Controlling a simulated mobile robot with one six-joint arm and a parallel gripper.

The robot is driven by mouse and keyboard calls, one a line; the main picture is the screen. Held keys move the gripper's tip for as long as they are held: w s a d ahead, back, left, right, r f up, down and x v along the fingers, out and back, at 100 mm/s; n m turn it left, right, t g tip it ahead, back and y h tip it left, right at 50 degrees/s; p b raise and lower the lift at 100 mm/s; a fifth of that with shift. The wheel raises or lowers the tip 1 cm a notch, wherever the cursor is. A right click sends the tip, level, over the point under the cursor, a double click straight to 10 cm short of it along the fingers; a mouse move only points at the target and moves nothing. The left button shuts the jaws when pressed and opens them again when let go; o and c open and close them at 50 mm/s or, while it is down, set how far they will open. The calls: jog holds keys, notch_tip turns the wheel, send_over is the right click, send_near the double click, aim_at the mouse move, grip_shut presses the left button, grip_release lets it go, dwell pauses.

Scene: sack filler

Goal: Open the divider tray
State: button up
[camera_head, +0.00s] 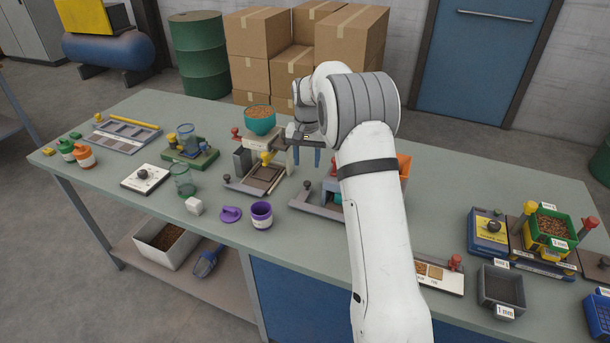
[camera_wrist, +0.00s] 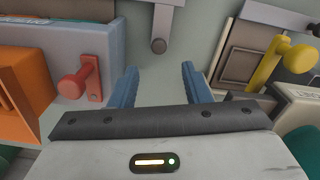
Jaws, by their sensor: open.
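My gripper (camera_head: 306,157) is over the middle of the bench, between the sack filler stand and the orange bin. In the wrist view my gripper (camera_wrist: 160,85) has its two blue fingers apart with nothing between them. A red knob (camera_wrist: 72,86) is left of the fingers, and a yellow knob (camera_wrist: 296,55) is to the right. A shallow grey tray with several compartments (camera_head: 121,137) sits at the far left of the bench. I cannot tell which thing is the divider tray.
A teal bowl of grain (camera_head: 260,121) tops the stand with a square brown plate (camera_head: 263,176). The orange bin (camera_wrist: 18,85) is close left in the wrist view. A purple cup (camera_head: 262,214) stands near the front edge. Station blocks and bins crowd the right end.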

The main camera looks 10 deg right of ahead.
aim_at(307, 182)
notch_tip(307, 182, down, 7)
jog(key=shift+f+p, duration=0.1)
jog(key=shift+p, duration=0.45)
grip_shut()
dwell(0.4)
